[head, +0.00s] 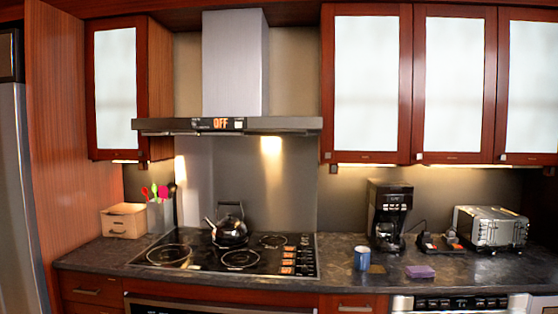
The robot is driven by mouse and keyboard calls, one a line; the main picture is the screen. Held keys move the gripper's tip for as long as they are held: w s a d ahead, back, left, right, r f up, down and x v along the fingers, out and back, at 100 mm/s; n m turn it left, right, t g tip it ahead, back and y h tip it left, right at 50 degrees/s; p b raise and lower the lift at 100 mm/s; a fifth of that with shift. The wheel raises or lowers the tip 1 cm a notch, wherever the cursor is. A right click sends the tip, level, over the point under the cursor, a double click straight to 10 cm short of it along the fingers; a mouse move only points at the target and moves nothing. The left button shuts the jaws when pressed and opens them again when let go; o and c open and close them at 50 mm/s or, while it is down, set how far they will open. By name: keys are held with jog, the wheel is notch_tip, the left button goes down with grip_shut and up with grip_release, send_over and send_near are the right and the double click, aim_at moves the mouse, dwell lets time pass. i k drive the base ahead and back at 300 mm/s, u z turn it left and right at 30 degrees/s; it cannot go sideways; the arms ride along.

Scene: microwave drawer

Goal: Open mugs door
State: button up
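Several upper cabinet doors with frosted panes in red-brown wood frames show in the head view, all shut. One door (115,90) is left of the range hood. Right of the hood are a wide door (366,80), a middle door (454,82) and a right door (528,85) cut by the picture edge. Small knobs sit near their lower corners, such as the knob (327,156) on the wide door. No mugs show through the panes, so I cannot tell which is the mugs door. My gripper is not in view.
The range hood (235,65) juts out between the cabinets. On the dark counter (345,285) stand a kettle (230,232) on the stove, a blue mug (362,258), a coffee maker (388,213), a toaster (490,228) and a purple item (420,271).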

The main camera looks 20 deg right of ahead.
aim_at(367, 49)
jog(key=u, duration=0.45)
jog(key=k, duration=0.2)
jog(key=z, duration=1.15)
jog(key=i, duration=1.55)
jog(key=u, duration=0.65)
